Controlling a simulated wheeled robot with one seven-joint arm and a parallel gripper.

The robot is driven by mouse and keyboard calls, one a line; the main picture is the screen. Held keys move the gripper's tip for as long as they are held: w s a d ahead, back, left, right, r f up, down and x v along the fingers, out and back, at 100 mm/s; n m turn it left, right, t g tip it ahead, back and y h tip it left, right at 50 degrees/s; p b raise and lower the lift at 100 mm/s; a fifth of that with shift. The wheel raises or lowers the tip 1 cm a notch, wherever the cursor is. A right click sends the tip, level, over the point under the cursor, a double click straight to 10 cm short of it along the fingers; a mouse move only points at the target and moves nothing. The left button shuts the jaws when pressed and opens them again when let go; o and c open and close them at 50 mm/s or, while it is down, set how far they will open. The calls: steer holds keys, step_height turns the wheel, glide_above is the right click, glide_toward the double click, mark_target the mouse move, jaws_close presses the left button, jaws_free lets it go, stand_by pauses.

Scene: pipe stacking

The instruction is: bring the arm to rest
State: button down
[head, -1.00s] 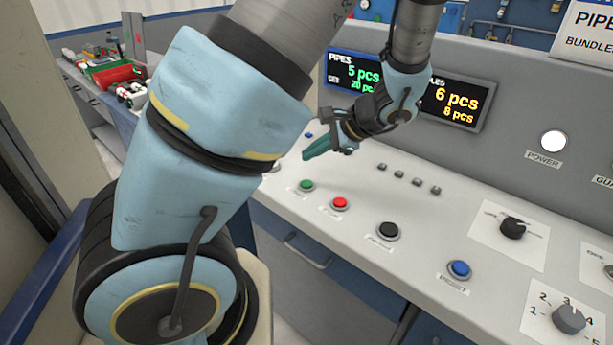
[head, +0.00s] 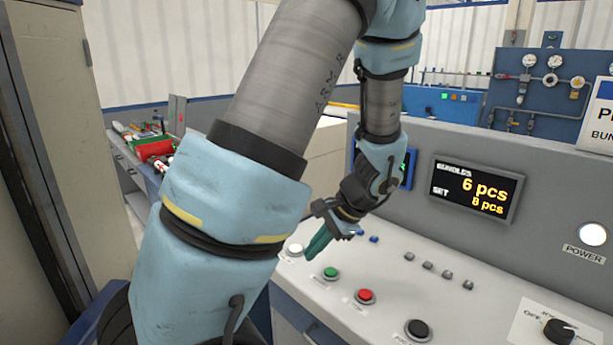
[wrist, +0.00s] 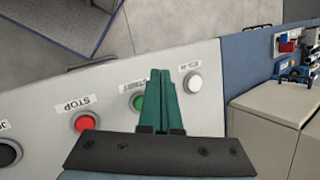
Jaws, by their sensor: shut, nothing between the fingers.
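My gripper (head: 318,243) is shut and empty, with its green fingers together, pointing down over the left part of the control panel (head: 490,292). In the wrist view the fingertips (wrist: 162,76) lie between the green button (wrist: 138,102) and the white button (wrist: 194,82). Whether they touch the panel I cannot tell; they seem to hang above it. In the head view the green button (head: 330,273) and red button (head: 366,296) are just right of and below the fingers. The white button (head: 294,249) shows to their left.
A display (head: 474,188) reads bundles 6 pcs, set 8 pcs; my arm mostly covers the screen to its left. A black button (head: 418,330), small buttons and a rotary switch (head: 556,331) sit on the panel. A bench with red and green items (head: 150,147) stands at the back left.

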steer(key=s+a+r+n+h, duration=0.4)
steer(key=a+n, duration=0.4)
steer(key=n, duration=0.3)
steer(key=shift+s+a+r+g+h, duration=0.35)
steer(key=shift+r+h, duration=0.2)
steer(key=shift+h, duration=0.45)
